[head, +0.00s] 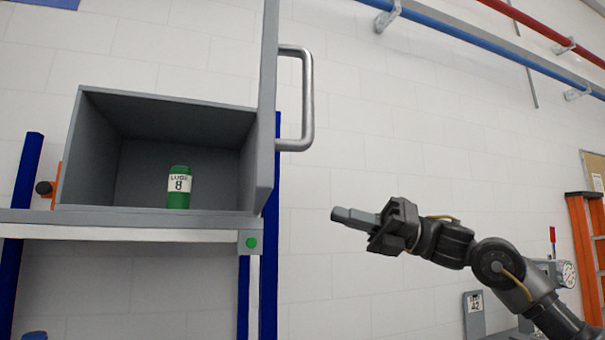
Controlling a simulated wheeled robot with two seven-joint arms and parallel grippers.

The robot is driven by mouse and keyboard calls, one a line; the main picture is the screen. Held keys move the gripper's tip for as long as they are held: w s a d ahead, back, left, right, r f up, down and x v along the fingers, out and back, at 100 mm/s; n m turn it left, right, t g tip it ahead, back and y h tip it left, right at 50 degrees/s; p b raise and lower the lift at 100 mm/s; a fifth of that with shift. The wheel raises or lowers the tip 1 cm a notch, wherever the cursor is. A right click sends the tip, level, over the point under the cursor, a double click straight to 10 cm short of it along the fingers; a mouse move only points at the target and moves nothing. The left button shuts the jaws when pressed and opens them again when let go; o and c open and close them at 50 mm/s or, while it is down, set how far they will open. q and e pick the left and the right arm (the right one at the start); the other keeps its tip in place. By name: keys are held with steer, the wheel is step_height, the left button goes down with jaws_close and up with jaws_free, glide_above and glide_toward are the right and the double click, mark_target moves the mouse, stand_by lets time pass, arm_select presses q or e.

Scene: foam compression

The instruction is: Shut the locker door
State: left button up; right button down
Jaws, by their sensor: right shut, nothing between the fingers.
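The grey locker (90,150) stands on a shelf at the left of the head view, with its front open. Its locker door (266,100) stands open at the locker's right side, seen nearly edge-on. The door's handle (308,100) is a silver bar on the door's right face. My right gripper (338,214) is shut and empty, below and to the right of the handle, apart from the door. It points left. My left gripper is not in view.
A green can (179,187) with a white label stands inside the locker. The shelf (140,218) has blue posts (269,270). An orange ladder (580,235) and a gauge (568,273) are at the far right. Pipes (480,45) run along the upper wall. Between door and gripper is free room.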

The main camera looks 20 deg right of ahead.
steer(key=s+r+n+g+h, duration=0.15)
steer(key=s+n, duration=0.25)
steer(key=s, duration=0.6)
steer(key=s+r+n+g+h, duration=0.1)
steer(key=s+r+n, duration=0.25)
steer(key=s, duration=0.55)
steer(key=w+a+p, duration=0.1)
steer(key=a+p, duration=0.2)
steer(key=a, duration=1)
steer(key=shift+w+a+f, duration=0.15)
